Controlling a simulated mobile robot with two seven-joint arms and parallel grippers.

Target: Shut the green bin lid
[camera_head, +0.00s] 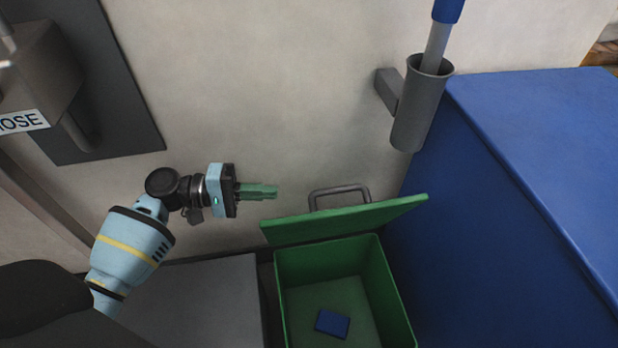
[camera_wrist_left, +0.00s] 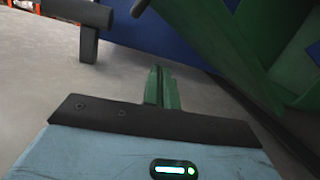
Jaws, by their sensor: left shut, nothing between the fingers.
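The green bin (camera_head: 286,300) stands open at the bottom centre of the head view. Its green lid (camera_head: 345,221) is raised at the back, tilted, with a grey handle (camera_head: 340,190) behind it. A small blue block (camera_head: 332,323) lies on the bin floor. My left gripper (camera_head: 274,191) is shut and empty, just left of and above the lid's left end, apart from it. In the left wrist view its green fingers (camera_wrist_left: 162,88) are together, and green panels of the bin or lid (camera_wrist_left: 225,50) show at the right. My right gripper is not in view.
A large blue cabinet (camera_head: 540,130) stands right of the bin. A grey tube holder (camera_head: 420,105) with a blue-ended pole is on the wall. A grey box (camera_head: 200,300) stands left of the bin. A dark wall panel (camera_head: 100,110) with a hose sign (camera_head: 22,121) is at upper left.

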